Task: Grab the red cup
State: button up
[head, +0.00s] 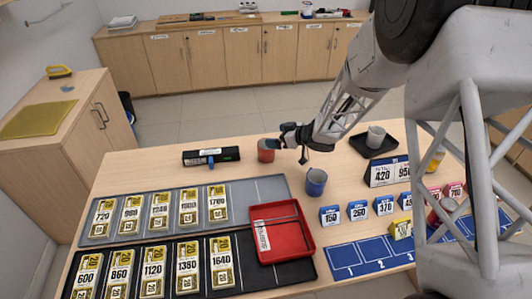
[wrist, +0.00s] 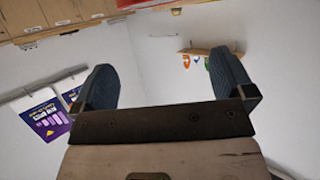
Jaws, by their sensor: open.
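The red cup (head: 267,151) stands upright on the wooden counter, behind the red tray and right of the black box. My gripper (head: 290,148) is just to the right of the cup in the head view, above the counter. Whether it touches the cup cannot be told. In the wrist view my gripper (wrist: 163,75) has its two fingers wide apart with nothing between them. The red cup does not show in the wrist view. A second reddish cup-like thing (head: 436,216) is partly hidden behind my arm at the right.
A blue cup (head: 315,187) stands right of and nearer than the red cup. A black box (head: 211,157) lies to the left. The red tray (head: 309,247) and several number cards fill the front. A grey cup (head: 375,137) sits on a dark tray (head: 361,149) at the back right.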

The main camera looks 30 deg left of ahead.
aim_at(259, 144)
jog(key=shift+f, duration=1.55)
jog(key=shift+a+f, duration=0.1)
jog(key=shift+f, duration=0.55)
jog(key=shift+x, duration=2.4)
jog(key=c, duration=1)
jog(key=shift+r, duration=0.15)
